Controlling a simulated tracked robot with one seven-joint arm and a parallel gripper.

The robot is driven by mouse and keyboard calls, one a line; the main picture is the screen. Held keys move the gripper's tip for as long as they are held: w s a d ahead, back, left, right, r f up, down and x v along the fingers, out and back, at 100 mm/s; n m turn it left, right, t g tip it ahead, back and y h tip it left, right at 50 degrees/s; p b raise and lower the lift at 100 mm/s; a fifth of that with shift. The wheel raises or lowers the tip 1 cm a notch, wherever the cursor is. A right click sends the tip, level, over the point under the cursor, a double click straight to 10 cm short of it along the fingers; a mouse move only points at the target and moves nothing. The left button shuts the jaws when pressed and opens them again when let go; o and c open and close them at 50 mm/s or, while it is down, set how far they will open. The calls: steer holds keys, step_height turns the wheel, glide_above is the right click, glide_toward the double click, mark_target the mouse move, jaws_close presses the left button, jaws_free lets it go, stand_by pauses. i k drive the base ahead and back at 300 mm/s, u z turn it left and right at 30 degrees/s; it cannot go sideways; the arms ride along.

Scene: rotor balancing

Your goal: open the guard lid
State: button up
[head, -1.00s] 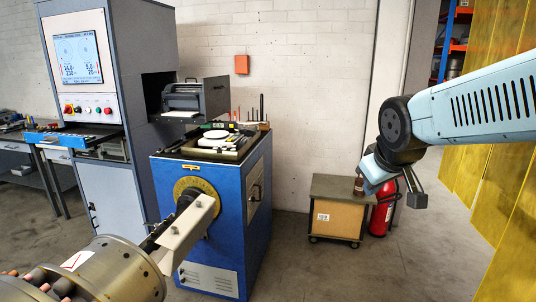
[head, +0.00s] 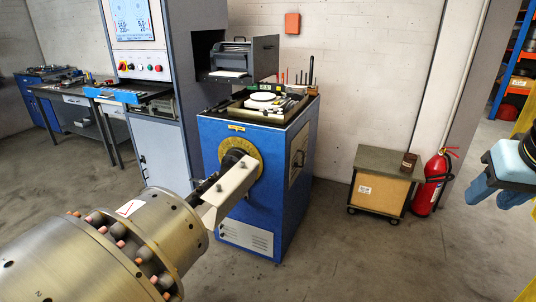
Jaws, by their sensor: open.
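I cannot clearly pick out a guard lid in the head view. The balancing machine shows its blue pedestal (head: 236,150) with a yellow dial around the spindle. A large metal rotor (head: 95,262) with several copper-coloured pins lies at the lower left, in line with a pale bracket (head: 229,194) on the spindle. My gripper (head: 498,193) is at the right edge, partly cut off by the frame. Its blue fingers are apart, and nothing shows between them. It is well away from the machine.
A grey control cabinet (head: 160,150) with a lit screen stands behind the machine, with an open dark box (head: 266,58) beside it. A wheeled wooden cabinet (head: 380,192) and a red fire extinguisher (head: 425,198) stand by the wall. The floor (head: 360,260) in front is clear.

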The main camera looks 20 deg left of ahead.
mark_target(227, 191)
steer(key=z, duration=0.45)
steer(key=i, duration=0.8)
steer(key=u, duration=1.4)
steer(key=k, duration=0.9)
steer(key=u, duration=0.15)
steer(key=i, duration=0.9)
steer(key=z, duration=0.1)
